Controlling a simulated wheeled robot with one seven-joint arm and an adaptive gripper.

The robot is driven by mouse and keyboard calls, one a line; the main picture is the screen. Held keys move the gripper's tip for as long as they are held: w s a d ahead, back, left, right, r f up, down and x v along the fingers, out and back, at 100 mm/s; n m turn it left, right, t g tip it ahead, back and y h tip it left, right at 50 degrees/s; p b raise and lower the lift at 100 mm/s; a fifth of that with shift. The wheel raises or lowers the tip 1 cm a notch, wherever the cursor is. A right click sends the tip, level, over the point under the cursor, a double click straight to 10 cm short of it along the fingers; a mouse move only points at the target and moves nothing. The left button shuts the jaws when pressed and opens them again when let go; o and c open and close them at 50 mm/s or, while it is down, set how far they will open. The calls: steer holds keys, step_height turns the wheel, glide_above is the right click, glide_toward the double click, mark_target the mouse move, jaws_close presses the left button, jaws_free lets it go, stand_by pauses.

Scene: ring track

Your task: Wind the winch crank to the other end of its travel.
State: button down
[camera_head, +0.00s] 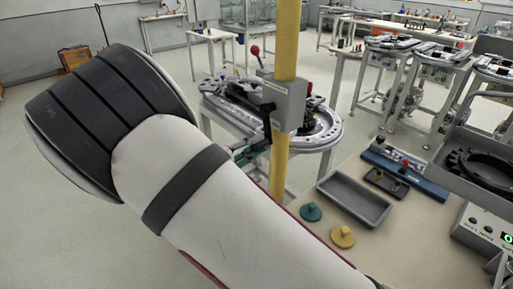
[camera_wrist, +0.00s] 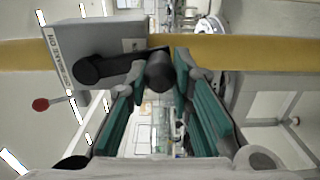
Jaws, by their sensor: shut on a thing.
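The winch is a grey box (camera_head: 285,101) fixed to a yellow post (camera_head: 288,40), and its grey housing (camera_wrist: 105,52) also fills the upper left of the wrist view. Its black crank arm (camera_wrist: 112,67) runs along the front of the housing to a round black handle (camera_wrist: 160,72). My gripper (camera_wrist: 162,75), with teal finger pads, is shut on that handle, one finger at each side.
A red-knobbed lever (camera_head: 255,51) stands up beside the winch box. A round grey table (camera_head: 330,132) is behind the post. At right, a bench (camera_head: 400,235) carries a grey tray (camera_head: 355,198), a teal knobbed disc (camera_head: 311,211) and a yellow one (camera_head: 343,236).

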steer(key=shift+w+a+f, duration=0.15)
steer(key=shift+w+a, duration=0.05)
steer(key=shift+a, duration=0.1)
steer(key=c, duration=1.4)
jaws_free()
steer(key=v, duration=1.2)
